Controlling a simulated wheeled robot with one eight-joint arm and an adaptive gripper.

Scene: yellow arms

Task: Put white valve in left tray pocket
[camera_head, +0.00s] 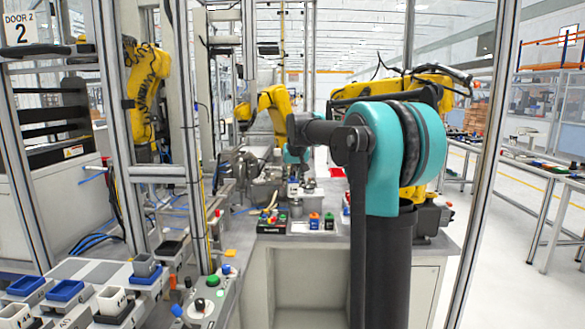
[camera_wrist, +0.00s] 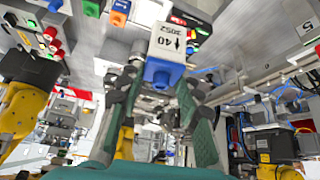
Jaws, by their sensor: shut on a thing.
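My gripper (camera_wrist: 160,80) is shut on the white valve (camera_wrist: 169,41), a white block with black print and a blue end, in the wrist view. The fingers lie along its two sides. The valve appears held up, apart from the bench. In the head view my gripper (camera_head: 293,172) is small, over the far part of the grey bench, and the valve is too small there to make out clearly. I cannot tell which thing is the tray with the left pocket.
An orange block (camera_head: 314,221) and a blue block (camera_head: 329,221) stand on the bench (camera_head: 345,240), beside a black button box (camera_head: 271,223). Yellow arms (camera_head: 147,85) stand behind. Frame posts (camera_head: 480,170) rise near me. Blue and white bins (camera_head: 66,291) fill the left foreground.

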